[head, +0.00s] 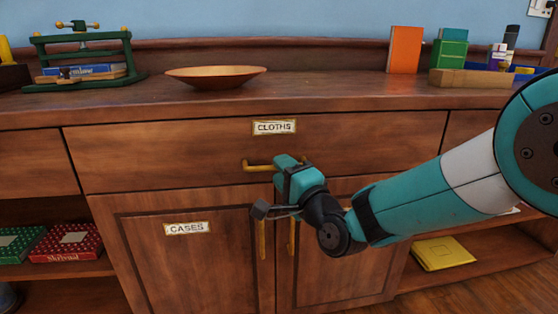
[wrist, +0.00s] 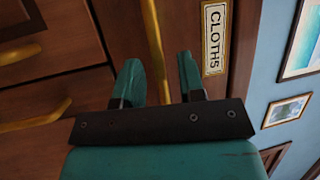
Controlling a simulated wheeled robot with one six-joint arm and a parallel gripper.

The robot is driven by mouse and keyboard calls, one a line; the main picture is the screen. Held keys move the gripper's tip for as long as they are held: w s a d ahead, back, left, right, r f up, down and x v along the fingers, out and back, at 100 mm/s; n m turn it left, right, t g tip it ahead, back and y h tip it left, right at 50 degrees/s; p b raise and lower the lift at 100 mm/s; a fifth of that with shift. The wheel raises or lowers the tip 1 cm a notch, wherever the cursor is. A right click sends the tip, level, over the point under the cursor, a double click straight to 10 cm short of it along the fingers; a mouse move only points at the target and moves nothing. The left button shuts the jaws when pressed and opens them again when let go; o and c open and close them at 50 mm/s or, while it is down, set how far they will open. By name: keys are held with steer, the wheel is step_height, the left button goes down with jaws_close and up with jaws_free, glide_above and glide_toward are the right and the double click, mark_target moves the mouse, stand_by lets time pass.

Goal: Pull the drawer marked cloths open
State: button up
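The drawer (head: 150,155) labelled CLOTHS is a wide wooden front below the cabinet top, and it looks shut. Its label (head: 274,127) sits at its upper middle and also shows sideways in the wrist view (wrist: 214,38). The drawer's brass bar handle (head: 257,167) is below the label; my gripper hides its right part. My gripper (head: 284,163) is at the handle. In the wrist view, its two teal fingers (wrist: 159,78) stand apart on either side of the handle (wrist: 152,38), with visible gaps. I cannot tell whether the handle is fully between the fingertips in depth.
Below are cupboard doors, one marked CASES (head: 187,228), with upright brass handles (head: 261,240) under my gripper. A copper bowl (head: 216,76), a green press (head: 85,55) and an orange book (head: 405,49) stand on top. Open shelves flank the doors.

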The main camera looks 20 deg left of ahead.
steer(key=shift+x, duration=1)
steer(key=shift+c, duration=0.2)
jaws_close()
steer(key=shift+f, duration=0.1)
